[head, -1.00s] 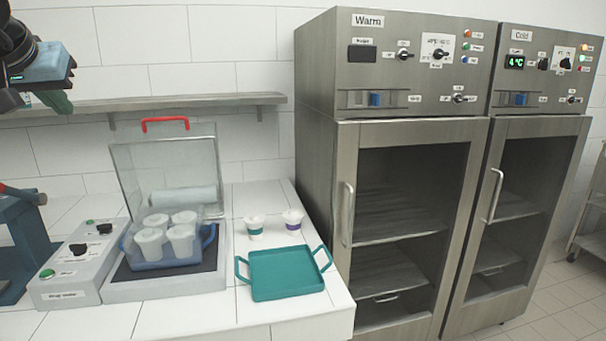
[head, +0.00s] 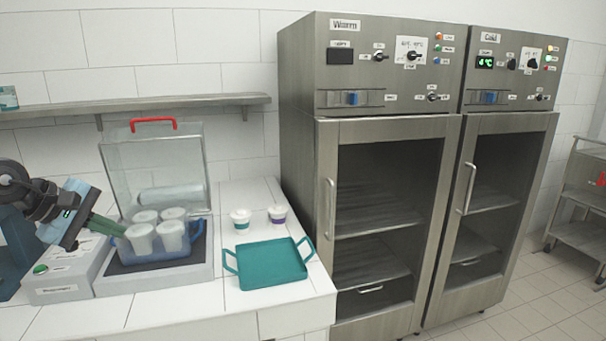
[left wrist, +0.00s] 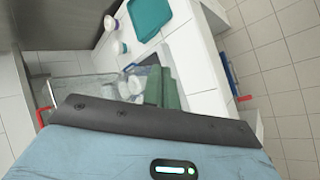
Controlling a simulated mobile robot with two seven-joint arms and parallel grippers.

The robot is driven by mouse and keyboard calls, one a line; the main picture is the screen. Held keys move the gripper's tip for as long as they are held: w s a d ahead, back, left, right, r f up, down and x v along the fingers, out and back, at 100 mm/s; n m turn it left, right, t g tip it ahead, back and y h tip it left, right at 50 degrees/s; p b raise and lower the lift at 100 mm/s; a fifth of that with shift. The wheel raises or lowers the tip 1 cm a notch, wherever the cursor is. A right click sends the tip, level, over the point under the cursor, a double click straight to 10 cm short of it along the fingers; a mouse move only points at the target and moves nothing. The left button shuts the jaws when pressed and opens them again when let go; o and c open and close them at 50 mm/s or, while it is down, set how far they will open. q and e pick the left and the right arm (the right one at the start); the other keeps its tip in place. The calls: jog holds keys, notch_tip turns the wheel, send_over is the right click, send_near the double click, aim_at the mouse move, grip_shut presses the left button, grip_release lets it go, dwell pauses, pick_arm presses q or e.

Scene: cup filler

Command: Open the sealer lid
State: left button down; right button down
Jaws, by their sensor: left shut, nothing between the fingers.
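The sealer's clear lid (head: 155,165) with its red handle (head: 153,121) stands upright, raised at the back of the grey sealer base (head: 200,272). A blue carrier (head: 152,250) with several white cups (head: 172,236) sits on the base's dark plate. My left gripper (head: 118,229), with green fingers, is shut and empty at the left side of the sealer, by the cups; I cannot tell whether it touches them. In the left wrist view, the green fingers (left wrist: 161,92) point toward the cups, and the red handle (left wrist: 42,116) is at the left. My right gripper is out of view.
A teal tray (head: 270,263) lies right of the sealer, with two small cups (head: 240,219) behind it. A control box (head: 68,270) stands left of the sealer, partly behind my arm. A shelf (head: 180,102) runs above. Steel cabinets (head: 390,180) stand at the right.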

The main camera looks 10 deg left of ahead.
pick_arm(q)
jog(key=s+d+f+n+t+h, duration=0.15)
jog(key=s+d+f+n, duration=0.25)
jog(key=f+n, duration=0.65)
jog(key=s+d+f+n+t, duration=0.2)
jog(key=s+d+f+n, duration=0.1)
jog(key=f+n, duration=0.75)
jog(key=s+d+f+n+t, duration=0.2)
jog(key=s+d+f+n, duration=0.2)
jog(key=f+n, duration=0.6)
jog(key=s+d+f+n+g+y, duration=0.1)
jog(key=s+d+f+n+g, duration=0.1)
jog(key=s+d+f+n, duration=0.6)
jog(key=s+d+f+n+g+y+p, duration=0.1)
jog(key=s+d+f+n, duration=0.6)
jog(key=n, duration=0.9)
jog(key=s+d+g+y, duration=0.1)
jog(key=s+d, duration=0.1)
jog(key=s, duration=0.2)
jog(key=shift+s+f+g, duration=0.35)
jog(key=shift+s, duration=0.05)
jog(key=c, duration=1.5)
grip_release()
jog(key=shift+y, duration=0.25)
jog(key=shift+o, duration=0.2)
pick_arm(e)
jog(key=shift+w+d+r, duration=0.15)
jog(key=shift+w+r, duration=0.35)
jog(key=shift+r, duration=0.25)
